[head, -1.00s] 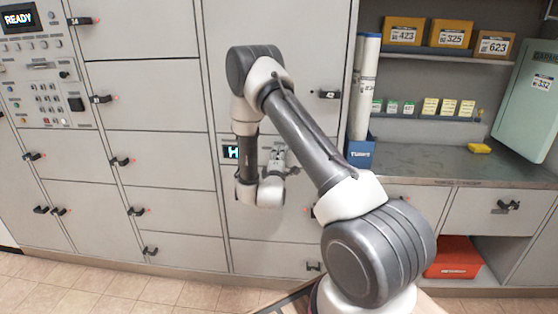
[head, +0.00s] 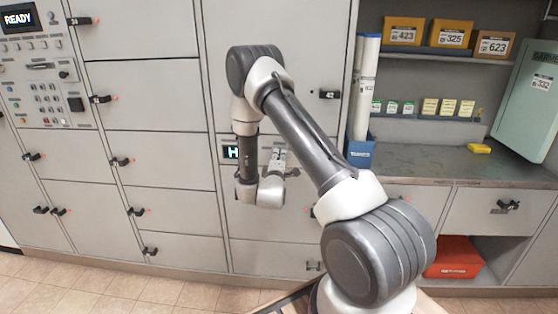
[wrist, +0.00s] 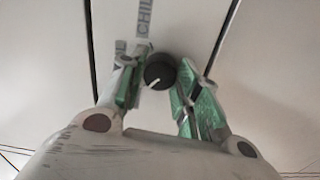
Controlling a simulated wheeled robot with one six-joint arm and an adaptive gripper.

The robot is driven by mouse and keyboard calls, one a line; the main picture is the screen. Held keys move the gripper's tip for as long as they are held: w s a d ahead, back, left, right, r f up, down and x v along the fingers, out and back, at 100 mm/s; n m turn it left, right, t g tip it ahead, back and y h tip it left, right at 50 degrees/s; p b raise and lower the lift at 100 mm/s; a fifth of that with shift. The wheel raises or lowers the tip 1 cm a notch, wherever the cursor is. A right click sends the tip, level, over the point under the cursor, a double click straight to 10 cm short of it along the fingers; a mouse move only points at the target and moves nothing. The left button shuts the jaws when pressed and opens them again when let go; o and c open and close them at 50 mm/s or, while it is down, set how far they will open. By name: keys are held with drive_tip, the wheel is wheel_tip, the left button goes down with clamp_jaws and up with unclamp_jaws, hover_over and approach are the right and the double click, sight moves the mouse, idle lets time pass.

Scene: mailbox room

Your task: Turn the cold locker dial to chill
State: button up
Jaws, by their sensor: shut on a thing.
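The cold locker dial (wrist: 159,72) is a round black knob with a white pointer line, seen in the wrist view between my fingers. The pointer runs toward the lower left in that view. A grey label (wrist: 143,18) reading "CHIL" and cut by the frame edge is above the dial, with another partly hidden label left of it. My gripper (wrist: 158,78) has green-padded fingers closed on the dial's sides. In the head view my gripper (head: 279,157) is at the locker panel, partly hidden by my arm. A small display (head: 231,152) beside it shows "H"; the rest is hidden.
Grey locker doors with black latches (head: 329,94) surround the panel. A control panel with a "READY" screen (head: 18,18) is at the far left. A counter (head: 420,157) and shelves with boxes stand at right; a red bin (head: 453,257) is below.

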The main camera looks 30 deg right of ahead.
drive_tip(key=m, duration=1.6)
drive_tip(key=shift+m, duration=0.4)
drive_tip(key=m, duration=0.5)
drive_tip(key=shift+m, duration=0.4)
drive_tip(key=o, duration=1.1)
drive_tip(key=shift+c, duration=0.2)
drive_tip(key=shift+a, duration=0.1)
